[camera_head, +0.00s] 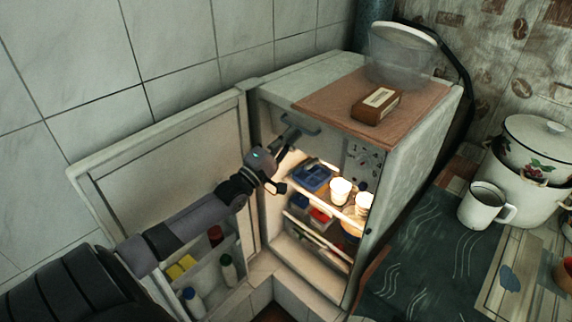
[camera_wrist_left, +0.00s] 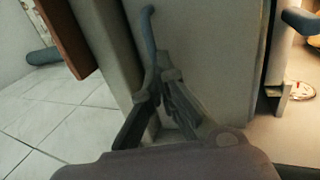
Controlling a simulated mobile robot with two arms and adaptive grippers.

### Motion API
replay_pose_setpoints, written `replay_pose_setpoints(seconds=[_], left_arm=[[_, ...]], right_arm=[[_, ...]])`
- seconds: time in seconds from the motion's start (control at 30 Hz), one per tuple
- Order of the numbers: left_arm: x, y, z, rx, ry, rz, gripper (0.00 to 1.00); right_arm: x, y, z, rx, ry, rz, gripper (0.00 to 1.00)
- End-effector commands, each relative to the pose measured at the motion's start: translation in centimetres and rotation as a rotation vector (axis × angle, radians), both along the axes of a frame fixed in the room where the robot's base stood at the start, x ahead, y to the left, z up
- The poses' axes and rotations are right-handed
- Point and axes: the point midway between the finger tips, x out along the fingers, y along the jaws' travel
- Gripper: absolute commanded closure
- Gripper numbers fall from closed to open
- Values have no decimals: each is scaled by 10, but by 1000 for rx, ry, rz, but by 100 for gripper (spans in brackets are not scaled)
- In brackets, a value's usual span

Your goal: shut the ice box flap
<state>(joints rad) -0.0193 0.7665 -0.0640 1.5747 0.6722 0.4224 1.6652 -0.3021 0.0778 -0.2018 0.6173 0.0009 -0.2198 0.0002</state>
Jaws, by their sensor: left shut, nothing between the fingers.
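The ice box flap (camera_head: 327,138) is a pale panel at the top of the fridge interior, with a grey-blue handle (camera_head: 302,124) near its upper edge. In the left wrist view the pale panel (camera_wrist_left: 215,50) fills the middle, with the curved handle (camera_wrist_left: 148,28) beside my fingertips. My left gripper (camera_head: 288,140) reaches in front of the flap, just below the handle. Its fingers are shut and empty in the left wrist view (camera_wrist_left: 166,76). I cannot tell whether the fingertips touch the panel, or whether the flap stands slightly ajar. My right gripper is not in view.
The open fridge door (camera_head: 165,160) stands to the left, with bottles in its shelf. Below the flap, a lit shelf holds a blue tray (camera_head: 312,177) and white cups (camera_head: 340,191). A brown box (camera_head: 376,106) and a clear bucket (camera_head: 400,62) stand on top.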

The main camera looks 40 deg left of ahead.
Motion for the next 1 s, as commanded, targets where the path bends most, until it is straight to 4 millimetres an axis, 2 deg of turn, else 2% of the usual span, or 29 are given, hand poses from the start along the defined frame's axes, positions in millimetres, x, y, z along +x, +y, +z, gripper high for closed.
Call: replay_pose_setpoints(seconds=[0.03,0.2,1.0], left_arm=[[1,0,9,2,26,0,100],[3,-1,6,6,70,-1,100],[7,-1,10,6,74,-1,100]], right_arm=[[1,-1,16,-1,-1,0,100],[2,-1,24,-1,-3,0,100],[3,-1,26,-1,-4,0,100]])
